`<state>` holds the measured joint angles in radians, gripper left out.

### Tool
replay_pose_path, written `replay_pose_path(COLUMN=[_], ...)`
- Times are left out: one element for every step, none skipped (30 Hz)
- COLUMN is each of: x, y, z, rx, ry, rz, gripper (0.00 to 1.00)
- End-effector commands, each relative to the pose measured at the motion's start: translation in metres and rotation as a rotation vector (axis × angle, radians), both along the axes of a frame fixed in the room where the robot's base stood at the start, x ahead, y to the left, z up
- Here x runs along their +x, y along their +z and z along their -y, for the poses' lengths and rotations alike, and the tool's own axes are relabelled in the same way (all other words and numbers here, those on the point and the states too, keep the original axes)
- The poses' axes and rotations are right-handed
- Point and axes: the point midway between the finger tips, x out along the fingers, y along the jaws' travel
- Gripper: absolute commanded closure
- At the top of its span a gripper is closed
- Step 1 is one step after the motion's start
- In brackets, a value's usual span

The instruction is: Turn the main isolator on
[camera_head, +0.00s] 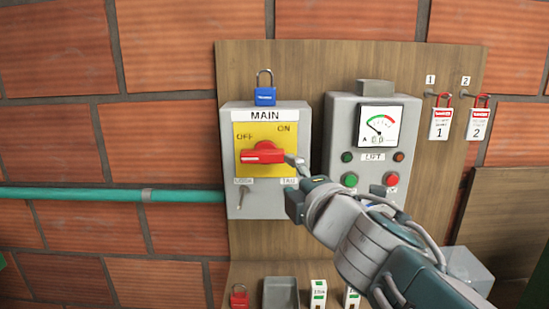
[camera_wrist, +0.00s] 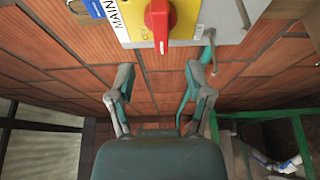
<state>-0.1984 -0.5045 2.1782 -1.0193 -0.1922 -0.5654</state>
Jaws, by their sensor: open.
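The main isolator is a grey box (camera_head: 267,206) labelled MAIN, with a yellow plate (camera_head: 244,134) marked OFF at left and ON at upper right. Its red handle (camera_head: 262,154) lies about level, its long end pointing left on the OFF side. In the wrist view the handle (camera_wrist: 159,18) is at the top centre, beyond the fingers. My gripper (camera_head: 297,163) is just right of the handle in the head view. In the wrist view my gripper (camera_wrist: 160,77) has its fingers apart with nothing between them. Whether a finger touches the handle or box cannot be told.
A blue padlock (camera_head: 265,96) sits on top of the box. A small lever (camera_head: 241,198) is at its lower left. A lift panel (camera_head: 341,115) with a meter and buttons stands close on the right. Red tags (camera_head: 440,124) hang farther right. A green pipe (camera_head: 100,194) enters from the left.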

Motion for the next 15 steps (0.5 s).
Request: replay_pose_path(x=[0.006,0.01,0.015,0.019,0.024,0.029,0.033,0.037,0.044,0.048,0.052,0.058,0.062,0.066,0.07], y=[-0.001,-0.001,-0.001,-0.001,-0.001,-0.001,-0.002,-0.002,-0.002,-0.002,-0.002,-0.002,-0.002,-0.002,-0.001], z=[-0.003,-0.005,-0.006,-0.007,-0.008,-0.009,-0.01,-0.011,-0.012,-0.013,-0.015,-0.017,-0.018,-0.02,-0.022], rx=[0.002,0.0,0.001,0.002,0.004,0.005,0.004,0.005,0.006,0.005,0.006,0.007,0.005,0.006,0.006], ry=[0.002,0.001,0.001,0.001,0.0,-0.001,-0.001,-0.002,-0.002,-0.002,-0.002,-0.003,-0.003,-0.003,-0.002], rz=[-0.004,-0.004,-0.005,-0.004,-0.005,-0.004,-0.005,-0.004,-0.003,-0.004,-0.003,-0.004,-0.003,-0.003,-0.002], gripper=[0.34,0.34,0.34,0.34,0.34,0.34,0.34,0.34,0.34,0.34,0.34,0.34,0.34,0.34,0.34])
